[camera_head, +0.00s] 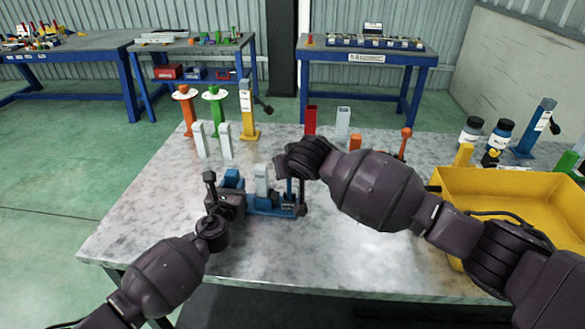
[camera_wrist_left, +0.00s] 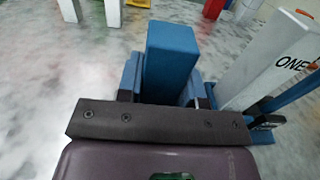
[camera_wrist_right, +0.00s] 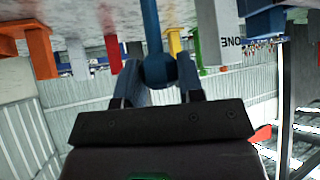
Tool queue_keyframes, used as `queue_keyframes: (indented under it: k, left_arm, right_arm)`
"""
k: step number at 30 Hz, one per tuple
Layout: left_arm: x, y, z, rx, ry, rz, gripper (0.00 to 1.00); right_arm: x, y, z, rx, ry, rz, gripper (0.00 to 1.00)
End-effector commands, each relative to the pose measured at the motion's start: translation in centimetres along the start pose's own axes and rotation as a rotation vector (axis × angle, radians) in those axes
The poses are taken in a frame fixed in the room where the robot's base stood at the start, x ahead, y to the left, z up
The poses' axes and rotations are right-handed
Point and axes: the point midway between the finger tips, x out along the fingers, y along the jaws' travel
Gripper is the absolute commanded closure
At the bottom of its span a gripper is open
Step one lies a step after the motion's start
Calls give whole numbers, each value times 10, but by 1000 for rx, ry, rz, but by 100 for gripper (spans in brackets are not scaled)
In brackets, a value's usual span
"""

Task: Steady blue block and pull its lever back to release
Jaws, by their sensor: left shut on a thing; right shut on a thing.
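The blue block (camera_head: 231,178) stands near the front middle of the table at the left end of a low blue fixture (camera_head: 262,207). My left gripper (camera_head: 228,186) is shut on it; the left wrist view shows the block (camera_wrist_left: 172,55) between the two fingers. A white block marked ONE (camera_wrist_left: 275,62) stands in the fixture to its right. My right gripper (camera_wrist_right: 160,84) is shut on the blue lever's round knob (camera_wrist_right: 160,69). The lever's rod (camera_wrist_right: 151,25) runs out past the fingers. In the head view the right wrist partly hides the lever.
A yellow bin (camera_head: 490,185) fills the table's right side. Orange (camera_head: 186,108) and green (camera_head: 216,106) stands, white blocks (camera_head: 200,140) and a yellow-based lever fixture (camera_head: 247,112) stand behind left. A red block (camera_head: 310,121) stands at the back. The table's front left is clear.

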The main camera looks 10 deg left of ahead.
Motion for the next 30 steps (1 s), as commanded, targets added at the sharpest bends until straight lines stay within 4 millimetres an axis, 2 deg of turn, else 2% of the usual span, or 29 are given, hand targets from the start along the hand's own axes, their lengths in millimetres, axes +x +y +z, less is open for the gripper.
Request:
queue_keyframes:
  k: [1,10,11,15,25,30]
  left_arm:
    - [-1,-5,0,-1,0,-11,100]
    - [-1,-6,0,-2,0,-13,100]
    - [-1,-6,0,-2,0,-13,100]
    - [-1,-6,0,-2,0,-12,100]
    - [0,-2,0,-2,0,-5,100]
    - [0,-2,0,-2,0,-3,100]
  right_arm:
    - [0,-4,0,0,2,-9,100]
    - [0,-5,1,0,1,-11,100]
    - [0,-5,1,0,1,-11,64]
    - [0,-5,1,0,1,-10,42]
    - [-1,-2,0,1,1,-5,40]
    - [-12,-2,1,1,1,-6,40]
